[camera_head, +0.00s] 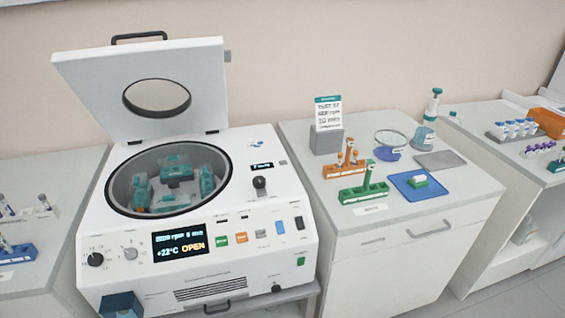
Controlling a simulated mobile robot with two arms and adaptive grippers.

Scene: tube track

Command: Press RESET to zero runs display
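A white centrifuge (130,275) stands on the left with its lid (90,85) raised. A small dark display (261,167) with light digits is on its top deck, right of the bowl; the digits are too small to read. A small grey button-like part (283,162) is just right of this display; its label cannot be read. The main screen (180,241) on the sloped front shows "+22°C OPEN". Neither of my grippers is in view.
A dark knob (259,186) stands below the small display. A green button (221,240), an orange button (241,237) and a blue switch (280,227) line the front panel. The bowl holds a teal rotor (176,172). Tube racks (363,193) stand on the right cabinet.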

